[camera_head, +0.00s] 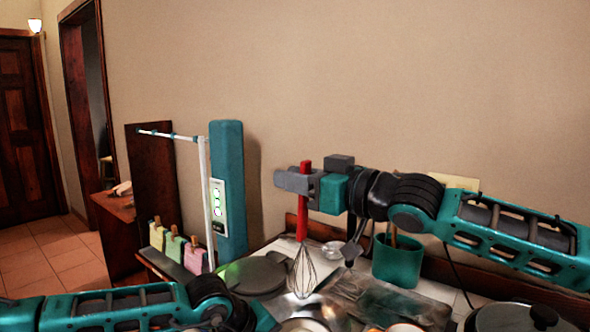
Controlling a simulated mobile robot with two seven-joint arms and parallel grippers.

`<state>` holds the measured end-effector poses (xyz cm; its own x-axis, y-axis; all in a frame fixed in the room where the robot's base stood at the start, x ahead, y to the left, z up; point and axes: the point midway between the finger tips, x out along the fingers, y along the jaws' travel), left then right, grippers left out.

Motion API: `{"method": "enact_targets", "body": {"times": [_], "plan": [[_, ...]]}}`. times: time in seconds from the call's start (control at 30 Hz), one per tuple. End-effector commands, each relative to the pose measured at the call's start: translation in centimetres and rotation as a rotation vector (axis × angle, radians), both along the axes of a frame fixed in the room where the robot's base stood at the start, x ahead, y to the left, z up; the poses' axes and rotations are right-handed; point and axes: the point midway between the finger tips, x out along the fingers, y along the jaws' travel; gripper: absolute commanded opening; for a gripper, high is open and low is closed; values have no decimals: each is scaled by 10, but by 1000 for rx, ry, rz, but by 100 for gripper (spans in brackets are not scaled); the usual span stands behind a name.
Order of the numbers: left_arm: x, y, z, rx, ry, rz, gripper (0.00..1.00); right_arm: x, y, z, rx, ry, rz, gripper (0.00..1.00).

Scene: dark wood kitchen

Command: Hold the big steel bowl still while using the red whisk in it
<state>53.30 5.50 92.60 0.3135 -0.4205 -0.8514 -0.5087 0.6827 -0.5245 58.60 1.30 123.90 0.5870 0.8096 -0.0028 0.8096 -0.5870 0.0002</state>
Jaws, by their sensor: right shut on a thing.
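The red whisk (302,228) hangs upright in the head view, red handle up and wire loops down. My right gripper (309,183) is shut on the upper part of its handle. The wire end is above shiny metal at the bottom edge, which looks like the steel bowl (304,325). Most of the bowl is cut off by the frame, so I cannot tell whether the wires are inside it. My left arm comes in low from the left. Only the teal body of my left gripper (264,318) shows beside the bowl; its fingers are out of frame.
A teal utensil pot (397,262) stands right of the whisk, below my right arm. A dark lidded pot (520,318) is at the lower right. A dark round lid or pan (254,275) lies left of the whisk. A tall teal column (229,190) stands behind.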

Motion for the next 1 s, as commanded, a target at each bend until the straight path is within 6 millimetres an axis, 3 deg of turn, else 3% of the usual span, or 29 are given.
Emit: {"method": "enact_targets", "body": {"times": [1.0], "plan": [[0,0,0,-1,-1,0,0,0,0,-89,1,1,1,0]]}}
